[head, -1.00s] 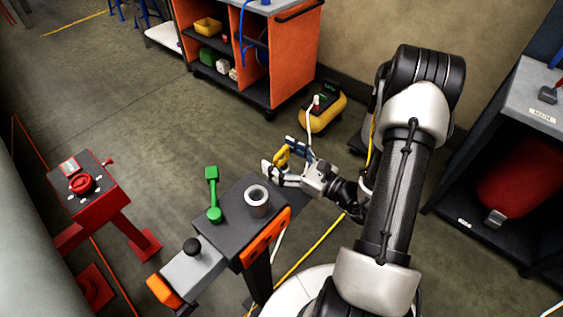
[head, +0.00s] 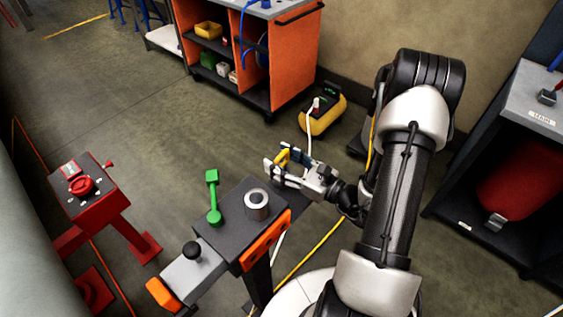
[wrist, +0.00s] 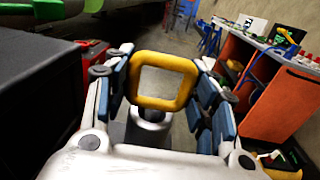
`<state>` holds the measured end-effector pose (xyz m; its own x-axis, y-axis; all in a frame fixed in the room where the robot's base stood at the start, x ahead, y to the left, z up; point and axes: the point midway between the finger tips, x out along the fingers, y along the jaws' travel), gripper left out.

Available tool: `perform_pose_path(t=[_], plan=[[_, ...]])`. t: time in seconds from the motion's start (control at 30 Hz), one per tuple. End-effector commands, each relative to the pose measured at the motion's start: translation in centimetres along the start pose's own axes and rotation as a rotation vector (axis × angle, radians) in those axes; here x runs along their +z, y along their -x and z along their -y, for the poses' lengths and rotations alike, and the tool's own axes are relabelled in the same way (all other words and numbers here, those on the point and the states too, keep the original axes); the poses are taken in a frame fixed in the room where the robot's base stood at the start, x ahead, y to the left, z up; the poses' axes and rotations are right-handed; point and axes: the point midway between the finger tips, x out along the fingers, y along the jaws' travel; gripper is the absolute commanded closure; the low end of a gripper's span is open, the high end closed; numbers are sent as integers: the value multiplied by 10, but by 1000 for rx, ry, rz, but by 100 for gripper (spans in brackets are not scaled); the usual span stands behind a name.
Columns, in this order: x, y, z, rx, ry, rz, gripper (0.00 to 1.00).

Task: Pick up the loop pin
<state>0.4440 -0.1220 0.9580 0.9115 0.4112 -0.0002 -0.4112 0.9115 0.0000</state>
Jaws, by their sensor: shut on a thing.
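The loop pin (wrist: 163,103) is a yellow rounded square ring in the middle of the wrist view, upright between the blue finger pads. My gripper (wrist: 163,85) is shut on it. In the head view, the yellow loop (head: 282,157) shows small between the fingers of my gripper (head: 284,164). A grey cylindrical part shows just below the loop in the wrist view; I cannot tell whether it is the pin's shaft. The pin's lower end is hidden by the gripper.
A dark stand (head: 235,237) with a grey round socket (head: 256,210) and a green handle (head: 213,195) is left of my gripper. A red pedestal (head: 80,190) stands farther left. An orange cart (head: 290,62) and a yellow case (head: 322,118) are behind. Open floor lies between.

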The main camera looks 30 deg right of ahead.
Motion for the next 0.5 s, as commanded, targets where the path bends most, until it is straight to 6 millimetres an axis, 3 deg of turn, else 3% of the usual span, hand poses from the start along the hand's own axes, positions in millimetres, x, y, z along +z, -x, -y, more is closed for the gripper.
perform_pose_path(t=[0.07,0.27,0.5], plan=[[3,0,0,0,1,1,83],[24,0,0,0,3,1,84],[73,0,1,-1,6,1,84]])
